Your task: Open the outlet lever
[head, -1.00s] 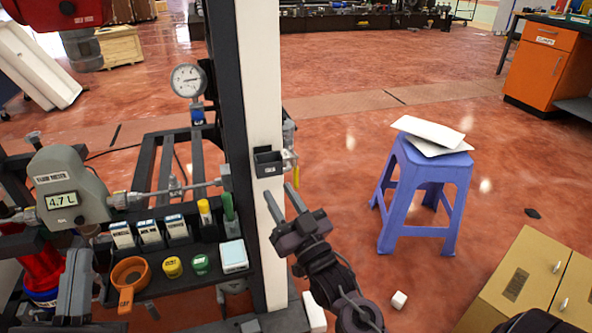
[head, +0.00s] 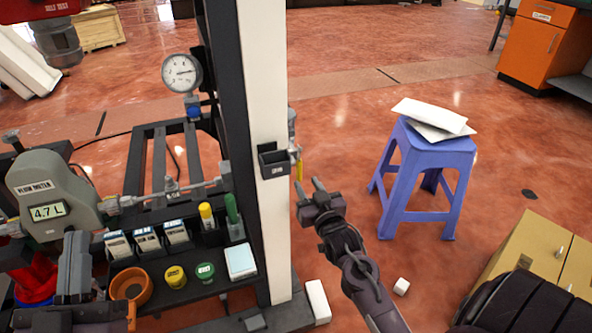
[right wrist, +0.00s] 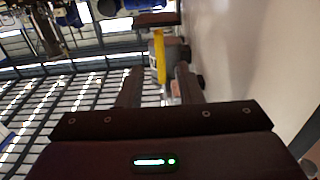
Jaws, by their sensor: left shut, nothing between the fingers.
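The yellow outlet lever (head: 299,170) hangs below a small metal valve (head: 292,135) on the right side of the white post (head: 265,90). My right gripper (head: 308,185) is open, with its two fingers pointing up toward the lever. In the right wrist view the lever (right wrist: 159,58) shows just beyond the gap between the open fingers (right wrist: 158,88). I cannot tell whether a finger touches it; the fingers look empty. My left gripper (head: 74,265) is at the lower left in front of the flow meter, shut and empty.
A small dark box (head: 273,162) is fixed on the post beside the lever. A blue stool (head: 425,165) stands right, with open floor between.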

